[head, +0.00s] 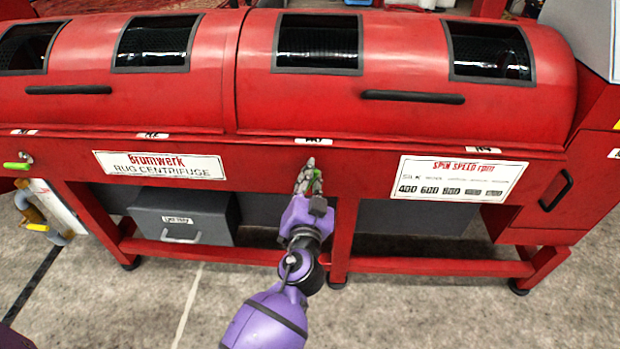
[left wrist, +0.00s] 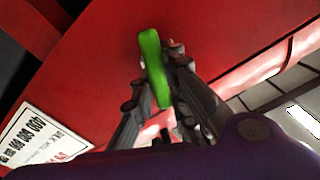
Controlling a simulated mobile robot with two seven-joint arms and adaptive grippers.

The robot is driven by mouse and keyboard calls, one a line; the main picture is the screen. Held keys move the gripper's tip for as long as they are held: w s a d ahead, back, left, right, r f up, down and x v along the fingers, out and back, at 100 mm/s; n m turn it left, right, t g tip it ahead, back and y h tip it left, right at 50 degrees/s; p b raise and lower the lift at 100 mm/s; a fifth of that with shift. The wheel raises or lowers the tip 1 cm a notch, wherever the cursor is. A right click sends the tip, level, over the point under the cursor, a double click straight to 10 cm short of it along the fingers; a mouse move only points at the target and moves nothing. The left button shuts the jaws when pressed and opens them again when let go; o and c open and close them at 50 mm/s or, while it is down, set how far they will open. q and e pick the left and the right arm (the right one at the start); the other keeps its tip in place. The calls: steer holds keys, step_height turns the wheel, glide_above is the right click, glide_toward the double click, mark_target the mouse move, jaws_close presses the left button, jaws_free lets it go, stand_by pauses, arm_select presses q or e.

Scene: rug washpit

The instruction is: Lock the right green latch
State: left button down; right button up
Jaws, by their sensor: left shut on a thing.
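In the left wrist view the green handle (left wrist: 151,52) shows as a long bar between the fingers. My left gripper (head: 309,172) is shut on this handle, with a finger on either side; it also shows in the left wrist view (left wrist: 158,72). The left green latch (head: 17,166) is at the far left of the front, its handle lying roughly level. My right gripper is not in view.
The red centrifuge (head: 270,148) spans the view, with two lids with black handles (head: 413,97). A spin speed plate (head: 458,179) is right of the gripper. A grey drawer box (head: 186,216) stands below left. The floor in front looks clear.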

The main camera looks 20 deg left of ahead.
arm_select(q)
steer(key=m, duration=0.2)
steer(key=shift+d+f+m, duration=0.15)
steer(key=shift+m, duration=1.15)
steer(key=m, duration=0.4)
steer(key=shift+w+d+f, duration=0.1)
steer(key=shift+d+f, duration=0.05)
steer(key=shift+f, duration=0.1)
steer(key=shift+f+m+p, duration=0.2)
steer(key=shift+m+p, duration=0.35)
steer(key=shift+m, duration=1.45)
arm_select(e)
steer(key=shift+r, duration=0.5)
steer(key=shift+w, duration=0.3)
